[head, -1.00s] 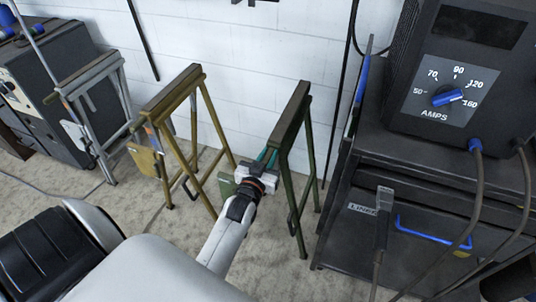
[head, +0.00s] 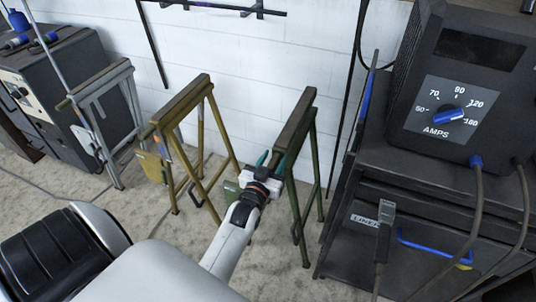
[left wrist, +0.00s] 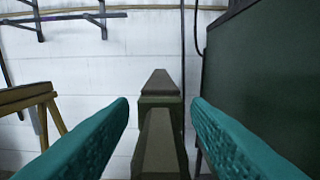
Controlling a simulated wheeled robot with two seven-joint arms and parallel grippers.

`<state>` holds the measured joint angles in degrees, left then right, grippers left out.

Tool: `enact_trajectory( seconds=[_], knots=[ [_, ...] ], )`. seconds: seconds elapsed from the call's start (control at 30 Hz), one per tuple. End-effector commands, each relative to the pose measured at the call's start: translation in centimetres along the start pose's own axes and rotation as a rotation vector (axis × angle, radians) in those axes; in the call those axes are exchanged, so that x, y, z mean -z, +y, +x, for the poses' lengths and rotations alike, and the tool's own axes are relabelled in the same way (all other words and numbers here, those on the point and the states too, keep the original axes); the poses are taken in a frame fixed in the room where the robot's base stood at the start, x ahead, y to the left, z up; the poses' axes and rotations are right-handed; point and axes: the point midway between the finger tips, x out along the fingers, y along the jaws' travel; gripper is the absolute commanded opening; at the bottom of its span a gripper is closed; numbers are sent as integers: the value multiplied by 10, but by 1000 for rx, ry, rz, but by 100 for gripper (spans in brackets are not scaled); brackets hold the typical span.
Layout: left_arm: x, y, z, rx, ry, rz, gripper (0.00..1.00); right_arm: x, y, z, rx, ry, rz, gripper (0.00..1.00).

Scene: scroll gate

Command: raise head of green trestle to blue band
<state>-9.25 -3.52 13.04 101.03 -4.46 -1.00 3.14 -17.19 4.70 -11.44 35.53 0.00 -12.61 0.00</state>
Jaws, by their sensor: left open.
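The green trestle (head: 296,125) stands on the floor near the wall, with its dark top bar running away from me. In the left wrist view its head (left wrist: 160,135) lies between my two teal fingers, with a gap visible on each side. My left gripper (head: 270,160) is open beside the near end of that bar; it also shows in the left wrist view (left wrist: 160,115). I cannot make out a blue band on the trestle. My right gripper is not in view.
A yellow trestle (head: 182,103) and a grey trestle (head: 98,80) stand to the left. A dark welding cabinet (head: 350,248) with a blue handle and an amps dial box (head: 445,95) stands close on the right. A dark rail (head: 225,8) is on the white wall.

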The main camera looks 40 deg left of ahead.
Motion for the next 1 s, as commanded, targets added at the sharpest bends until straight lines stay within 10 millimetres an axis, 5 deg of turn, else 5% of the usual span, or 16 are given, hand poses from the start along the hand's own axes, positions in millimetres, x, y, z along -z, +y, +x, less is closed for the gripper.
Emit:
enact_trajectory(
  seconds=[0.53,1.0],
  knots=[
    [1,0,-100,0,0,-1,44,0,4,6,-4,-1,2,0],
    [-1,0,-116,0,-4,0,44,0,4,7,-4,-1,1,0]
  ],
)
